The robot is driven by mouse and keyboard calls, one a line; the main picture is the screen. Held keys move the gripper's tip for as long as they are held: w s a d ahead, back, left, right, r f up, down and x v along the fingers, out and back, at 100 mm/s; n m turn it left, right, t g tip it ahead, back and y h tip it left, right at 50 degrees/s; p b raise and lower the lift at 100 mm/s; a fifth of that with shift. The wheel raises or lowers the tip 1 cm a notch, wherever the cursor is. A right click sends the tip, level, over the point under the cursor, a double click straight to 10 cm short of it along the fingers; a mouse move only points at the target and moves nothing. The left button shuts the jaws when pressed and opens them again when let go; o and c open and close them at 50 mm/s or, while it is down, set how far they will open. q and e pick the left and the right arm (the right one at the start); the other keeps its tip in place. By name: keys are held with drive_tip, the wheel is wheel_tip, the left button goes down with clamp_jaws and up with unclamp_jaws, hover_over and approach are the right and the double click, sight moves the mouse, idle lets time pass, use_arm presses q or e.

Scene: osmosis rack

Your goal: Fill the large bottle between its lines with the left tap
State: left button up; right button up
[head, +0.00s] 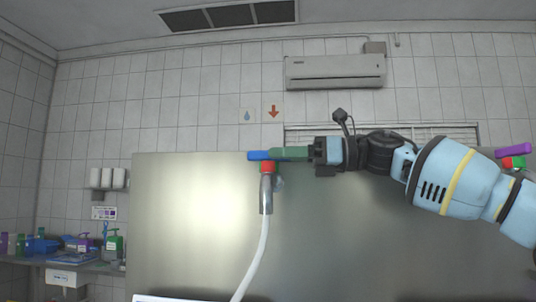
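The left tap (266,190) is a grey metal spout with a red collar (267,167) and a blue lever (258,155) on top. It stands in front of a large metal panel. My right gripper (281,154) reaches in from the right, its green fingers level with the blue lever and meeting its right end. I see the fingers edge-on, so whether they are shut on the lever is unclear. The large bottle and its lines are not in view. My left gripper is not in view.
A white hose (255,262) runs down from the tap's spout. A second tap with a purple lever (513,150) is at the far right, partly behind my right arm. A side counter (95,267) with several bottles stands at the lower left. The metal panel (190,225) is otherwise clear.

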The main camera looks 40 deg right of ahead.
drive_tip(key=shift+x, duration=1.6)
drive_tip(key=shift+c, duration=0.3)
clamp_jaws()
